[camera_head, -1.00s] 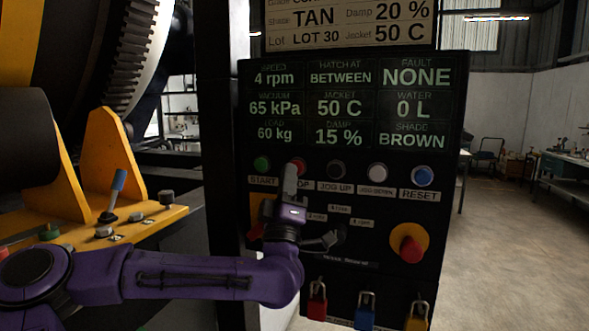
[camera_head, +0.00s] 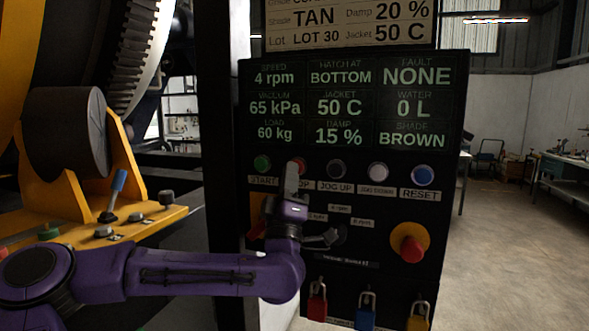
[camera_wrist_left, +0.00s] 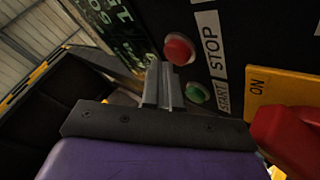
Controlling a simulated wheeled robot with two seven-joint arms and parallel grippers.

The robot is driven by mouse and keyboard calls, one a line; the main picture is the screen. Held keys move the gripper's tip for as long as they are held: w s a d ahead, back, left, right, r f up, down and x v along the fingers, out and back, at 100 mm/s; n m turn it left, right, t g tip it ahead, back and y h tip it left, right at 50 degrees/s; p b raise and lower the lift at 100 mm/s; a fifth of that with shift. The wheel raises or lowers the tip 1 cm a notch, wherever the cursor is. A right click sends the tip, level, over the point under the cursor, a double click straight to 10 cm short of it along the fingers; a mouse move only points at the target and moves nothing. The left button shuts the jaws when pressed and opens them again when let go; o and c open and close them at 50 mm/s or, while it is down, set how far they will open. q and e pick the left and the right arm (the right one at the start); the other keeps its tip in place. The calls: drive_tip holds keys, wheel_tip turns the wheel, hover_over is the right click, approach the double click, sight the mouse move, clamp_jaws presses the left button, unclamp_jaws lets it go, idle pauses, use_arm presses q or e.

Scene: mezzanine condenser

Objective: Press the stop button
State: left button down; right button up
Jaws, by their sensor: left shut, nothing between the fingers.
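The red stop button (camera_head: 299,163) is in the row of buttons under the panel's display, partly covered by my left fingers in the head view. In the left wrist view the red stop button (camera_wrist_left: 179,49) shows beside its STOP label (camera_wrist_left: 211,40). My left gripper (camera_head: 291,168) is shut and empty, its fingers pointing at the panel in front of the stop button. In the left wrist view the left fingertips (camera_wrist_left: 164,70) are just below the button in the picture; I cannot tell whether they touch. My right gripper is not in view.
The green start button (camera_head: 262,163) is left of stop; a black jog button (camera_head: 336,168) is right. A red emergency knob (camera_head: 409,242) sits lower right. Padlocks (camera_head: 317,301) hang below. The display (camera_head: 350,105) reads 4 rpm, hatch at BOTTOM.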

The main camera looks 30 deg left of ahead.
use_arm(q)
drive_tip(key=shift+w+a, duration=0.1)
drive_tip(key=shift+w, duration=0.35)
idle(0.3)
drive_tip(key=shift+s, duration=0.1)
drive_tip(key=shift+s+d+b, duration=0.2)
drive_tip(key=shift+s+b, duration=0.55)
drive_tip(key=shift+b, duration=0.05)
drive_tip(key=s+b, duration=0.1)
drive_tip(key=s, duration=0.1)
drive_tip(key=s+d+b, duration=0.1)
drive_tip(key=s, duration=0.1)
drive_tip(key=shift+s+d+b, duration=0.1)
drive_tip(key=shift+s+b, duration=0.3)
